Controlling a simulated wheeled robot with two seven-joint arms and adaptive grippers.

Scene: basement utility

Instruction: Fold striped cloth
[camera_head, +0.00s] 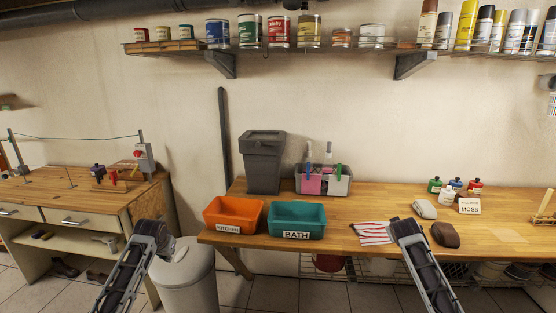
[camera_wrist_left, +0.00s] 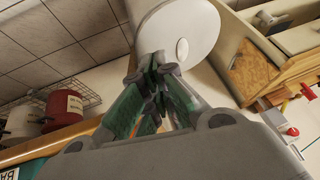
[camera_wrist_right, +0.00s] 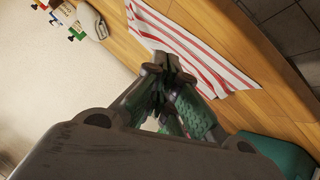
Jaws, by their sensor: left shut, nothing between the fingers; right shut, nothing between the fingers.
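The striped cloth (camera_head: 373,233), white with red stripes, lies on the wooden workbench near its front edge, right of the teal bin. My right gripper (camera_head: 405,230) is at the cloth's right end and hides part of it in the head view. In the right wrist view the cloth (camera_wrist_right: 195,50) is a long strip beyond my shut, empty right fingers (camera_wrist_right: 165,70); I cannot tell whether they touch it. My left gripper (camera_head: 163,240) is left of the bench, by the grey bin. In the left wrist view its fingers (camera_wrist_left: 152,75) are shut and empty.
An orange KITCHEN bin (camera_head: 233,213) and a teal BATH bin (camera_head: 297,220) stand left of the cloth. A grey bin (camera_head: 187,275) stands on the floor.

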